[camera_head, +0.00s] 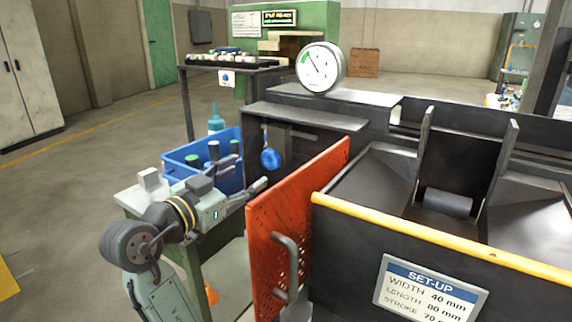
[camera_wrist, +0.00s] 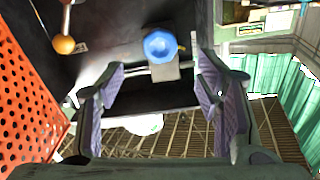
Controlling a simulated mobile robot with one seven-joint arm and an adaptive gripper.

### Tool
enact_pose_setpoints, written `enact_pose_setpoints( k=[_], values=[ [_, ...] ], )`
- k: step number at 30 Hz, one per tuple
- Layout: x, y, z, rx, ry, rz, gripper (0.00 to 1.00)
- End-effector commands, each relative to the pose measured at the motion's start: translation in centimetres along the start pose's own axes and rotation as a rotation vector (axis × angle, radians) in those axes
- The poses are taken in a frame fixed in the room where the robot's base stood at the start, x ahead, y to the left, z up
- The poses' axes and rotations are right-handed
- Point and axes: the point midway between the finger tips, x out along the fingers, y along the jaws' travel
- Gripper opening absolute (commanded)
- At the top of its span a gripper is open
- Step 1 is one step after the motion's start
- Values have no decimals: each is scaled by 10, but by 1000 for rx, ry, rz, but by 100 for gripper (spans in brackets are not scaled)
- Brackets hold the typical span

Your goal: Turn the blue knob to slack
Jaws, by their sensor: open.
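The blue knob (camera_head: 270,158) is a round knob on the dark machine front, under a flat ledge. It also shows in the wrist view (camera_wrist: 160,45), above and between my fingertips. My gripper (camera_head: 252,166) is open and empty, in front and to the left of the knob. In the wrist view its purple-padded fingers (camera_wrist: 160,78) point toward the knob, with a gap left between them and it. A round white gauge (camera_head: 321,67) with a green sector stands on the machine top. Its needle points to the upper left, near the green; the small markings cannot be read.
An orange perforated guard (camera_head: 290,225) stands close to the right of my gripper. A blue bin (camera_head: 180,157) with bottles sits to the left on a bench. An orange ball-ended lever (camera_wrist: 64,44) is left of the knob in the wrist view. A yellow-edged chute (camera_head: 430,250) fills the right.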

Motion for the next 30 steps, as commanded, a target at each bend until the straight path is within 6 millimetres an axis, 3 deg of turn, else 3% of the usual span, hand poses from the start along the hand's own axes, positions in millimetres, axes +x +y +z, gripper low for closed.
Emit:
enact_pose_setpoints(
  k=[18,30],
  values=[
    [96,1,-1,-1,-3,5,59],
    [106,1,0,0,-2,2,59]
  ],
)
